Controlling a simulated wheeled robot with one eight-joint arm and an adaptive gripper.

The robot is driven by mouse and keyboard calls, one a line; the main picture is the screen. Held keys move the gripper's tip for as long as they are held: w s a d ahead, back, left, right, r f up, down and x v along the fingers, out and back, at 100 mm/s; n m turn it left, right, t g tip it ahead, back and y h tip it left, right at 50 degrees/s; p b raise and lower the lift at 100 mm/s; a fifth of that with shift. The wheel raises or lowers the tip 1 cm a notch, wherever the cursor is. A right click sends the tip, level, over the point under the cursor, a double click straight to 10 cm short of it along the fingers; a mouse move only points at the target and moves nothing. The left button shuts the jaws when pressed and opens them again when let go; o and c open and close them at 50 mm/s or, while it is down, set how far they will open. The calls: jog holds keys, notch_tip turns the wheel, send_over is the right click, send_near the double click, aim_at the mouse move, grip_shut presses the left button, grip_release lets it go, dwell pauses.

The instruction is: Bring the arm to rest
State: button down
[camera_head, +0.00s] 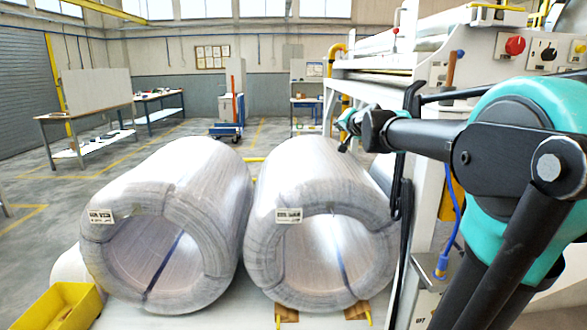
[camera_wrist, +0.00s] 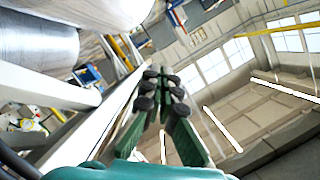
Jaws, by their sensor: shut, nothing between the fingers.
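My gripper shows in the wrist view (camera_wrist: 161,78), its dark green fingers coming together at the tips with nothing between them. In the head view my arm reaches in from the right, and the small dark end with my gripper (camera_head: 347,126) is raised beside the machine, above and behind the right wrapped coil (camera_head: 333,190). The gripper's fingers are too small there to make out clearly. The left wrapped coil (camera_head: 185,190) lies beside the right one. Both have clear film and a white label on the front face.
A white machine (camera_head: 425,65) with a red knob (camera_head: 515,46) stands close to my arm at the right. A yellow bin (camera_head: 62,303) is at the lower left. A bench with a panel (camera_head: 88,112) stands at the back left. Open floor lies behind the coils.

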jog(key=s+a+f+n+g, duration=0.1)
jog(key=s+f+n+g, duration=0.2)
jog(key=s+f, duration=0.7)
jog(key=s+a+f+n+g, duration=0.1)
jog(key=s+f+n+g, duration=0.35)
jog(key=f, duration=1.05)
jog(key=s+d+f+g+h, duration=0.1)
jog(key=s+d+f, duration=0.2)
jog(key=s+f, duration=0.5)
jog(key=s+d+f+g+h, duration=0.2)
jog(key=s+f, duration=0.7)
jog(key=s, duration=0.5)
jog(key=shift+s+d+f+m, duration=0.15)
jog(key=shift+d+f+m, duration=0.15)
jog(key=shift+d, duration=0.2)
